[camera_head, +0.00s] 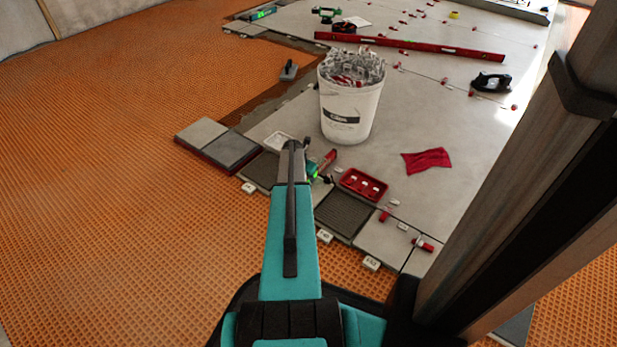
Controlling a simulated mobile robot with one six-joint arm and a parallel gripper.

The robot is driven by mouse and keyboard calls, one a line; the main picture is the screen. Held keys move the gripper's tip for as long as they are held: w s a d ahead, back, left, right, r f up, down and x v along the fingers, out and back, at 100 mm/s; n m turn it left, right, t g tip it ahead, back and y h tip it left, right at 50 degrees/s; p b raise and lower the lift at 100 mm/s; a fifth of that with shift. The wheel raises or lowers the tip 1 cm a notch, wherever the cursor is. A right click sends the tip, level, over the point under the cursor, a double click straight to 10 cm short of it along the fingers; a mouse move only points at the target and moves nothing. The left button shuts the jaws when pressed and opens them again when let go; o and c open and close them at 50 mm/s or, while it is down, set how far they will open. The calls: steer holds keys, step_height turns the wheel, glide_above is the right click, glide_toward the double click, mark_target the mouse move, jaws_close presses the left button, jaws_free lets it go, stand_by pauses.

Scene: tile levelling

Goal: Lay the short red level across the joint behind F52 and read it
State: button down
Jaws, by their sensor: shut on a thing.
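My gripper (316,163) is at the end of my teal arm, above the edge row of tiles, and is shut on the short red level (327,159). Red shows on the level's far part and a bright green patch nearer the jaws; the rest is hidden by the gripper. A small white tag (371,263) at the front tile edge seems to read F52, though the print is tiny. Behind it lies a pale grey tile (382,238) with joints around it. The level is up and left of that tag, apart from it. The level's vial cannot be read.
A white bucket (347,113) full of clips stands just behind the gripper. A red tray (363,184) and red cloth (427,160) lie to the right. Red clips (423,244) stand in joints. A long red level (410,45) lies farther back. Orange matting (110,180) is open left.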

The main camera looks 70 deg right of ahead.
steer(key=c, duration=1.6)
jaws_free()
steer(key=shift+o, duration=0.2)
steer(key=shift+a+r, duration=0.1)
steer(key=p+v, duration=0.6)
steer(key=v, duration=0.7)
steer(key=shift+a+r, duration=0.15)
steer(key=shift+r, duration=0.05)
